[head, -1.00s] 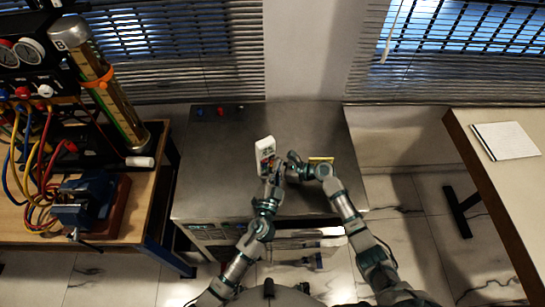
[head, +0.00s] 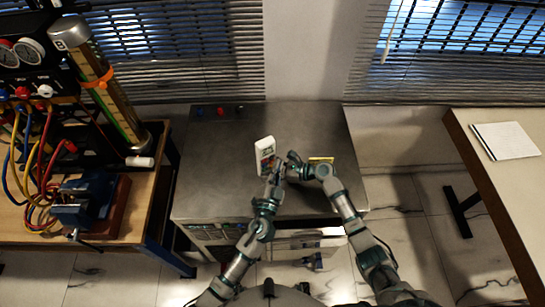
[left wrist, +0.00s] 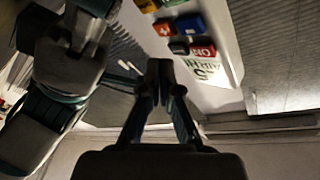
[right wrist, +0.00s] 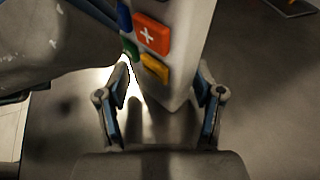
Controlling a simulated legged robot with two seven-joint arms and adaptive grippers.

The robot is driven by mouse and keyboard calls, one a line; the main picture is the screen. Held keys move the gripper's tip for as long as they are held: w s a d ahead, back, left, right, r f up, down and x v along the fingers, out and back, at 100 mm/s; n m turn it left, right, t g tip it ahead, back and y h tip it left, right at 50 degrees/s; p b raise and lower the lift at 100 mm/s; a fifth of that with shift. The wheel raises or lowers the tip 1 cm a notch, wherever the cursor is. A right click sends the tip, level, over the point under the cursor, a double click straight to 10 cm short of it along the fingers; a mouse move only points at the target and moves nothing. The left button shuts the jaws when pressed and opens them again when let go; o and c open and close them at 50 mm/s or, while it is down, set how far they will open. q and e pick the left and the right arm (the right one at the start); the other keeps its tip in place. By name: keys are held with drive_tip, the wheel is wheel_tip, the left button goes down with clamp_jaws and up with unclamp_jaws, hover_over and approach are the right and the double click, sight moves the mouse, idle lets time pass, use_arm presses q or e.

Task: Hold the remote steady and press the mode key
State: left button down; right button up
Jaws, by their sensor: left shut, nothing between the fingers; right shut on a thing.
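The white remote (head: 265,146) with coloured keys is held tilted above the grey bench top. My right gripper (right wrist: 162,75) is shut on the remote, with one finger on each side of its lower end; an orange key with a white cross and a yellow key show there. My left gripper (left wrist: 160,66) is shut and empty. Its fingertips are close beside the remote (left wrist: 222,55) in the left wrist view, near red, black, blue and orange keys. I cannot tell whether they touch a key, nor which is the mode key.
A gauge rig with coloured hoses and a blue vise (head: 85,200) stand at left. A paper pad (head: 505,140) lies on the right table.

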use_arm(q)
drive_tip(key=shift+w, duration=0.1)
use_arm(e)
drive_tip(key=shift+f, duration=0.1)
use_arm(q)
drive_tip(key=shift+w+a+r, duration=0.1)
drive_tip(key=shift+w+a, duration=0.15)
drive_tip(key=shift+w+a, duration=0.2)
drive_tip(key=shift+w, duration=0.1)
idle(0.8)
drive_tip(key=shift+s+d, duration=0.45)
drive_tip(key=shift+s, duration=0.25)
drive_tip(key=shift+s+d, duration=0.4)
drive_tip(key=shift+s, duration=0.35)
drive_tip(key=shift+s+d, duration=0.4)
drive_tip(key=shift+s, duration=0.3)
drive_tip(key=shift+s+d, duration=0.4)
drive_tip(key=shift+s, duration=0.35)
use_arm(e)
drive_tip(key=o, duration=0.9)
